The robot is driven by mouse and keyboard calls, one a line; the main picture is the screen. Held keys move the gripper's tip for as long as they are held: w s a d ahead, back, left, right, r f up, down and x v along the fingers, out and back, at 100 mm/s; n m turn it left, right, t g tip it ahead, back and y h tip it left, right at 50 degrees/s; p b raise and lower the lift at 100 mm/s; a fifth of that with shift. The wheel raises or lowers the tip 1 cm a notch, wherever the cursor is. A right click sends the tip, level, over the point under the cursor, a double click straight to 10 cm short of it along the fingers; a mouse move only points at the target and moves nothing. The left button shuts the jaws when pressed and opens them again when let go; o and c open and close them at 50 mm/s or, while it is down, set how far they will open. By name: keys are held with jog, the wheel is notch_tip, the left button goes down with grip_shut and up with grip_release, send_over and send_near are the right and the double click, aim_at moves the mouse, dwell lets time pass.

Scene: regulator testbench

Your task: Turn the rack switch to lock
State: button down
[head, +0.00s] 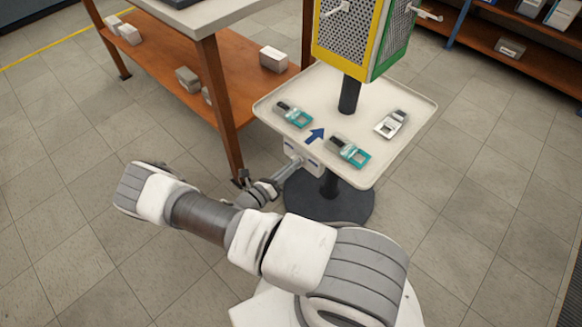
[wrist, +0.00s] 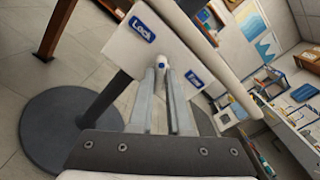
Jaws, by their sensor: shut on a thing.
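The rack switch is a white panel (wrist: 170,45) on the edge of the stand; it also shows in the head view (head: 303,152). It has a blue "Lock" label (wrist: 142,29) at the upper left and a second blue label (wrist: 193,78) at the lower right, whose word I cannot read surely. A small knob with a blue tip (wrist: 160,64) lies between the labels. My gripper (wrist: 161,74) is shut on the knob. Its fingers hide most of the knob, so its exact turn is hard to tell. In the head view my gripper (head: 292,168) reaches the panel from the lower left.
Above the panel is a white tray (head: 410,143) with teal handheld devices (head: 349,152) and a grey one (head: 391,124). A black post and round base (head: 352,205) stand below. A wooden workbench (head: 175,72) is close at left. The floor is otherwise clear.

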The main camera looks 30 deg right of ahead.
jog(key=shift+f+n, duration=0.1)
jog(key=shift+n, duration=0.5)
jog(key=shift+s, duration=0.1)
jog(key=c, duration=0.9)
grip_release()
jog(key=shift+o, duration=0.2)
jog(key=shift+a, duration=0.1)
jog(key=p+v, duration=0.1)
jog(key=v, duration=1.6)
jog(key=shift+a+p, duration=0.15)
jog(key=shift+p, duration=0.25)
